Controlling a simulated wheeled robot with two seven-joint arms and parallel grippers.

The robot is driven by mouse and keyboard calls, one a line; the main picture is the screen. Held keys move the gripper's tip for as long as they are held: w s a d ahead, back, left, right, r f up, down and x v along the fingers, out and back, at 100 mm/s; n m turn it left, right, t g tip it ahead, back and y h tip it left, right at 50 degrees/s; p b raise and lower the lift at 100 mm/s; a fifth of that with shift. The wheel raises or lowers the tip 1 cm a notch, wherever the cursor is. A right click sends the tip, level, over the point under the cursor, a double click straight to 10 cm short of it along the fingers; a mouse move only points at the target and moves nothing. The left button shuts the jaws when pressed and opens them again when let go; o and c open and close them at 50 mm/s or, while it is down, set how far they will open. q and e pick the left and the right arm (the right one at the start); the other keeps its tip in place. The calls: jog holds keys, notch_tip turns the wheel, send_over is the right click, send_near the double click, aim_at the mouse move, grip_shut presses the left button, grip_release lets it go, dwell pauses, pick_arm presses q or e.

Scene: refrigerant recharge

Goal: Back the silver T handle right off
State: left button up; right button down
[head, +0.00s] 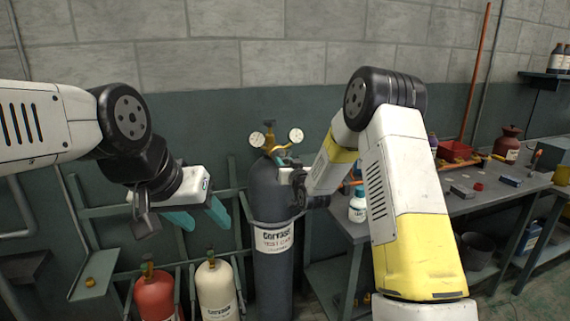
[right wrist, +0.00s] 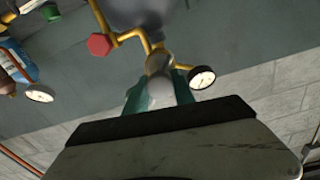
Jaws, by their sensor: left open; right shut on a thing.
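A dark grey gas cylinder (head: 272,200) stands upright near the middle of the head view, with a brass regulator and two round white gauges (head: 296,135) on top. My right gripper (head: 281,152) is at the front of the regulator. In the right wrist view its teal fingers (right wrist: 160,88) are shut around a pale silver-grey part, the silver T handle (right wrist: 159,91), in line with the brass body; its crossbar is mostly hidden. A red hexagonal knob (right wrist: 100,44) sits beside it on brass pipework. My left gripper (head: 200,216) is open and empty, left of the cylinder.
A red cylinder (head: 156,293) and a cream cylinder (head: 216,288) stand in a green rack at lower left. A grey workbench (head: 480,203) with a red tray (head: 455,151), a white bottle (head: 357,207) and small items is on the right. A block wall closes the back.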

jog(key=n, duration=1.2)
jog(key=shift+a+n, duration=0.1)
jog(key=shift+n, duration=0.3)
jog(key=n, duration=0.6)
jog(key=shift+f, duration=0.1)
jog(key=n, duration=0.7)
jog(key=c, duration=1.1)
grip_release()
jog(key=shift+o, duration=0.2)
jog(key=v, duration=0.8)
